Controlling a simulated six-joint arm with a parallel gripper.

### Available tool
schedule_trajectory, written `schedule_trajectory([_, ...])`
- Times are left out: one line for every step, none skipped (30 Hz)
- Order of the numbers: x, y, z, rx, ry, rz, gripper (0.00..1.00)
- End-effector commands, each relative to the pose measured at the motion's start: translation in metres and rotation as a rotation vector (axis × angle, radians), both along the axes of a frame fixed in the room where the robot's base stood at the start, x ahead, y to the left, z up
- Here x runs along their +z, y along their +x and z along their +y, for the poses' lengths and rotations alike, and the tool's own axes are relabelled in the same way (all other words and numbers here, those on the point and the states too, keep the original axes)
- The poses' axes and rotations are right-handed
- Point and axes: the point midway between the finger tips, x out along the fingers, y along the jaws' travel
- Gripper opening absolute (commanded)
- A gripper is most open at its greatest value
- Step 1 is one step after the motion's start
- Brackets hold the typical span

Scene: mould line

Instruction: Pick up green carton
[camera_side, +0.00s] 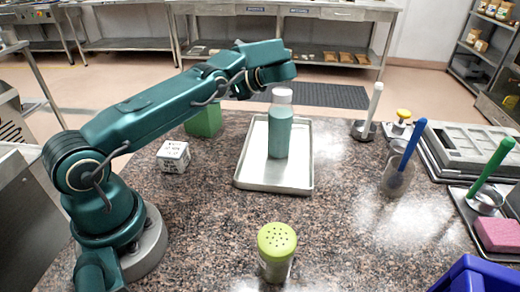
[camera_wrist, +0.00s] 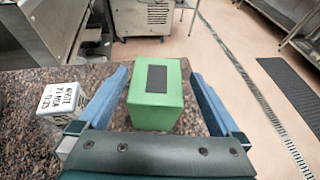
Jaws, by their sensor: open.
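The green carton (camera_side: 204,124) stands on the speckled counter behind my arm in the side view, its upper part covered by the arm. In the wrist view the carton (camera_wrist: 150,115) is a green box with a dark rectangle on its top face. My gripper (camera_wrist: 159,74) is open, with one blue finger on each side of the carton in that view. Gaps show between the fingers and the carton, and nothing is held. In the side view the fingers cannot be made out, so their height relative to the carton is unclear.
A white printed cube (camera_side: 173,156) stands left of the carton, and also shows near the left finger in the wrist view (camera_wrist: 62,100). A metal tray (camera_side: 275,187) holding a teal bottle (camera_side: 280,125) lies to the right. A green-lidded shaker (camera_side: 277,250) stands in front.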

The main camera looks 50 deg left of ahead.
Motion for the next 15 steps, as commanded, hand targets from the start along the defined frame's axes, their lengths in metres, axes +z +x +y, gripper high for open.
schedule_trajectory([0.000, -0.001, 0.002, 0.001, -0.001, 0.000, 1.00])
schedule_trajectory([-0.001, -0.002, 0.002, 0.002, -0.001, 0.000, 1.00])
schedule_trajectory([-0.001, -0.003, 0.003, 0.003, -0.001, 0.000, 1.00])
schedule_trajectory([-0.002, -0.003, 0.003, 0.003, -0.002, 0.000, 1.00])
schedule_trajectory([-0.002, -0.004, 0.003, 0.003, -0.002, 0.000, 1.00])
schedule_trajectory([-0.002, -0.004, 0.004, 0.003, -0.003, -0.001, 1.00])
schedule_trajectory([-0.002, -0.004, 0.004, 0.003, -0.003, -0.003, 1.00])
schedule_trajectory([-0.002, -0.004, 0.004, 0.003, -0.003, -0.003, 1.00])
schedule_trajectory([-0.003, -0.005, 0.005, 0.004, -0.002, -0.002, 1.00])
schedule_trajectory([-0.003, -0.005, 0.006, 0.003, -0.003, -0.001, 1.00])
schedule_trajectory([-0.004, -0.006, 0.007, 0.004, -0.003, 0.000, 1.00])
schedule_trajectory([-0.005, -0.008, 0.009, 0.003, -0.003, 0.001, 1.00])
schedule_trajectory([-0.005, -0.009, 0.010, 0.004, -0.003, 0.000, 1.00])
schedule_trajectory([-0.006, -0.010, 0.012, 0.004, -0.003, 0.000, 1.00])
schedule_trajectory([-0.007, -0.013, 0.014, 0.005, -0.004, 0.001, 1.00])
